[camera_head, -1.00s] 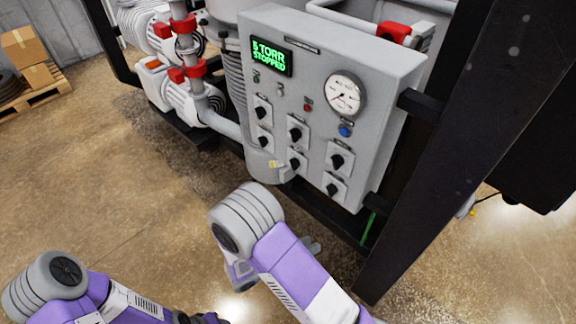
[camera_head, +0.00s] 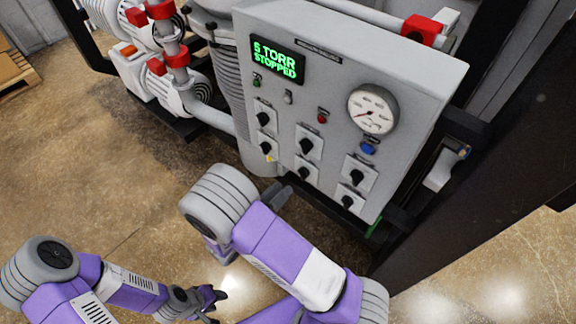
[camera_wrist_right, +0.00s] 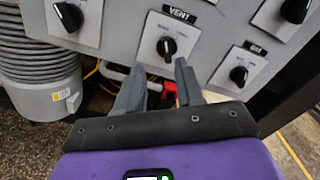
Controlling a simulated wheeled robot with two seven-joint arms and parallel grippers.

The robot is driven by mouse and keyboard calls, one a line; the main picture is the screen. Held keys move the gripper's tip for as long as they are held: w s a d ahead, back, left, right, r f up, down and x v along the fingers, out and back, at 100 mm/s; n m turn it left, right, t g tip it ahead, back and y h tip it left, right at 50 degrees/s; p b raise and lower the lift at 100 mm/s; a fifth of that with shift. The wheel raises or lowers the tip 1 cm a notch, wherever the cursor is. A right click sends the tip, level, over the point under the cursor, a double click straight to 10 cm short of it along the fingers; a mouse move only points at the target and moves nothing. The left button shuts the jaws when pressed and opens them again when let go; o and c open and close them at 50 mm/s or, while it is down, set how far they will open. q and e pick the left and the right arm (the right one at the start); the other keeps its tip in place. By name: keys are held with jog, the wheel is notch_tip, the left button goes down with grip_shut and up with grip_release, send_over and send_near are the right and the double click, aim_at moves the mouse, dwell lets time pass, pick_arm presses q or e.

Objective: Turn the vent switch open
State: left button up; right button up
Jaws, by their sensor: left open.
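The vent switch is a black knob on a white plate under a "VENT" label, near the top middle of the right wrist view (camera_wrist_right: 166,46). In the head view it appears to be the bottom-row middle knob (camera_head: 304,173) on the grey control panel (camera_head: 405,75). My right gripper (camera_wrist_right: 160,88) is open and empty. Its fingers are below the vent knob in the wrist view, apart from it. In the head view my right arm mostly hides this gripper. My left gripper (camera_head: 212,300) is open and empty, low above the floor, away from the panel.
Several similar knobs surround the vent switch, including a close one at lower right (camera_wrist_right: 239,75). The display (camera_head: 277,58) reads "5 TORR STOPPED". A gauge (camera_head: 373,109) sits at the panel's right. A black frame post (camera_head: 510,170) stands beside it.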

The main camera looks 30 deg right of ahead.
aim_at(300, 176)
jog(key=d, duration=0.4)
jog(key=shift+r, duration=0.25)
jog(key=x, duration=0.3)
jog(key=shift+w+a+f, duration=0.1)
jog(key=shift+w, duration=0.05)
jog(key=shift+w, duration=0.1)
jog(key=shift+c, duration=0.3)
grip_shut()
